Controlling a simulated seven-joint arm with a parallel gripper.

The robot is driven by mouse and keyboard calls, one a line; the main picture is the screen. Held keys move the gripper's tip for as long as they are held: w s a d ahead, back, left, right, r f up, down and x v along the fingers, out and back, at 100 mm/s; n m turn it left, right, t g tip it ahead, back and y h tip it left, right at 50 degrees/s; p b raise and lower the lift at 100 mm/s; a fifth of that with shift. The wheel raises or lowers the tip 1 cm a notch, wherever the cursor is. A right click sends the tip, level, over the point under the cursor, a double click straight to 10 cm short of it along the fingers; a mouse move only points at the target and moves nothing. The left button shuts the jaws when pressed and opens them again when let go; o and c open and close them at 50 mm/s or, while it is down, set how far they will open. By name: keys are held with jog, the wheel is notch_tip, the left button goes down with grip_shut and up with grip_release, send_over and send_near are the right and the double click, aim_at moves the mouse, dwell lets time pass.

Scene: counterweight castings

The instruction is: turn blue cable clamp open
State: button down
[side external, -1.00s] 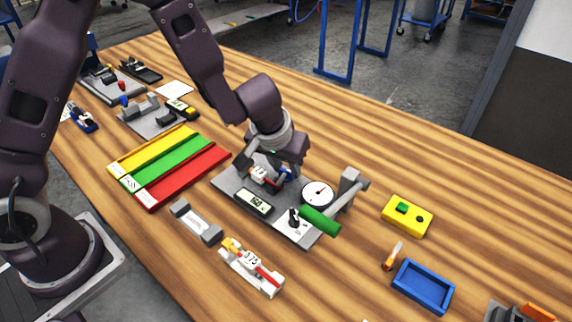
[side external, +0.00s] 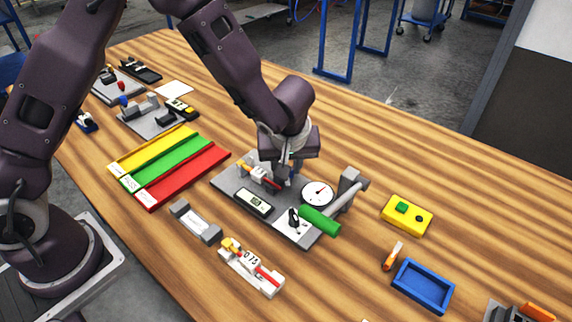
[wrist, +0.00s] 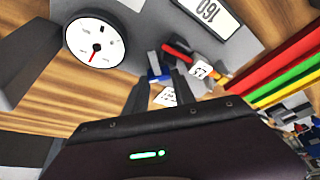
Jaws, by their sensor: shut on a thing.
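The blue cable clamp (wrist: 155,72) shows in the wrist view as a small blue part at the fingertips, by the grey fixture plate (wrist: 130,12). My gripper (wrist: 165,70) is shut on this blue part, and its dark fingers cover much of it. In the side view my gripper (side external: 284,170) is low over the far part of the fixture plate (side external: 232,184), and the clamp is mostly hidden behind it. A red, yellow and white tagged piece (side external: 262,176) lies on the plate just left of my fingers; it also shows in the wrist view (wrist: 201,70).
A dial gauge (side external: 317,193), a display (side external: 254,202) and a green-handled lever (side external: 320,220) crowd the plate. Yellow, green and red trays (side external: 182,177) lie left.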

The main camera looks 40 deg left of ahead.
dwell(0.3)
jog(key=c, duration=1)
grip_release()
jog(key=shift+c, duration=0.2)
